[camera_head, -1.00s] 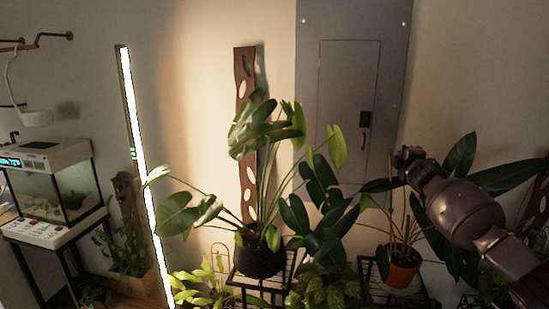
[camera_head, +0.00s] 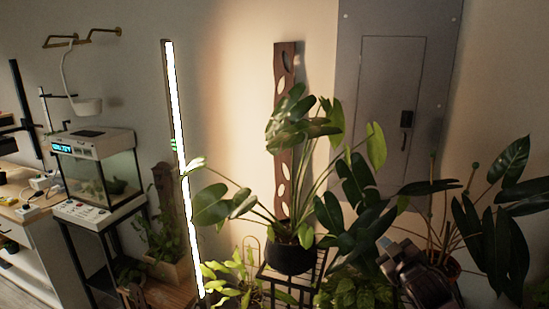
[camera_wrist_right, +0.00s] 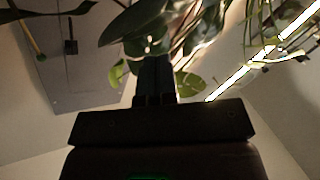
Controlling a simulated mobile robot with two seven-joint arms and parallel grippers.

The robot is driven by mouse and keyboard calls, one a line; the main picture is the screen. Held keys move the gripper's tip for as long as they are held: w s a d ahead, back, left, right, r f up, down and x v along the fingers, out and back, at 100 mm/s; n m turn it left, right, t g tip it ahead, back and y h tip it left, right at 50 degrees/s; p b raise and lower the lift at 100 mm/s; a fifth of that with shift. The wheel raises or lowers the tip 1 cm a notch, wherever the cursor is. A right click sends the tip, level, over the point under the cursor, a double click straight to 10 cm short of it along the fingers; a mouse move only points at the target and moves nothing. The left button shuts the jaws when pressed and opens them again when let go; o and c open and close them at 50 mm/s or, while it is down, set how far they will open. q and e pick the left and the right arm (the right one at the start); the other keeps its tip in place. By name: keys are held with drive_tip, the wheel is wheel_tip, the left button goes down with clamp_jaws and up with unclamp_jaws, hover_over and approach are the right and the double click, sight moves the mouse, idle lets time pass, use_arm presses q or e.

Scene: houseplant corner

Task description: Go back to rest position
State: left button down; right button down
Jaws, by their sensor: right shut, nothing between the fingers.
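My right gripper (camera_head: 390,254) is low at the lower right of the head view, in front of the dark leaves between two potted plants. In the right wrist view its two dark fingers (camera_wrist_right: 154,82) are together, with nothing between them. Leaves show close beyond the fingertips there; I cannot tell whether any touch. My left gripper is not in view.
A large plant in a black pot (camera_head: 290,258) stands on a black wire stand (camera_head: 300,283). A plant in an orange pot (camera_head: 447,268) is at right. A lit tube lamp (camera_head: 183,165), a small tank (camera_head: 100,178) and a wooden bench (camera_head: 30,210) are at left. A grey wall panel (camera_head: 392,110) stands behind.

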drive_tip(key=s+f+m+g+h, duration=0.1)
drive_tip(key=s+f+m, duration=0.1)
drive_tip(key=s+f, duration=0.6)
drive_tip(key=s+f+m+g, duration=0.2)
drive_tip(key=s+f, duration=0.6)
drive_tip(key=s, duration=0.7)
drive_tip(key=s+f+m+g+h, duration=0.1)
drive_tip(key=s+f+m+g, duration=0.1)
drive_tip(key=s+f, duration=0.6)
drive_tip(key=s+a+m, duration=0.1)
drive_tip(key=s, duration=0.2)
drive_tip(key=shift+s+f+h+b, duration=0.2)
drive_tip(key=shift+s+h+b, duration=0.1)
drive_tip(key=shift+s+b, duration=0.1)
